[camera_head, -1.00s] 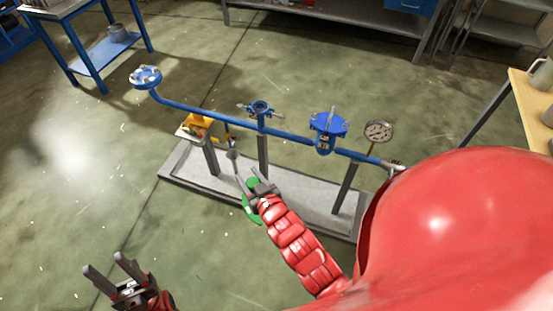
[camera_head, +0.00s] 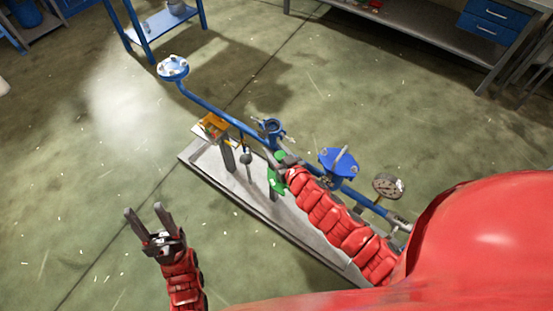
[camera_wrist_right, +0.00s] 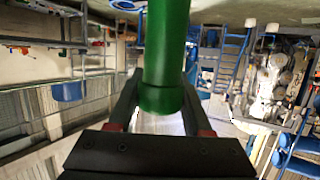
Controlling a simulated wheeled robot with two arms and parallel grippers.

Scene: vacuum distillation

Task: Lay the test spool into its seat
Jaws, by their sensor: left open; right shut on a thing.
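My right gripper (camera_wrist_right: 165,122) is shut on a green cylindrical piece, the test spool (camera_wrist_right: 165,60), which stands between its fingers in the right wrist view. In the head view the green spool (camera_head: 277,182) shows at the end of my right arm, just below the blue pipe (camera_head: 222,118) near its middle clamp fitting (camera_head: 273,130). My arm hides part of it. I cannot make out the seat, or whether the spool touches the pipe. My left gripper (camera_head: 146,222) is open and empty over the floor at the lower left.
The pipe rig stands on a grey base plate (camera_head: 265,208). It carries a blue flanged end (camera_head: 173,67), a blue valve (camera_head: 338,163) and a pressure gauge (camera_head: 388,186). Floor left of the rig is clear.

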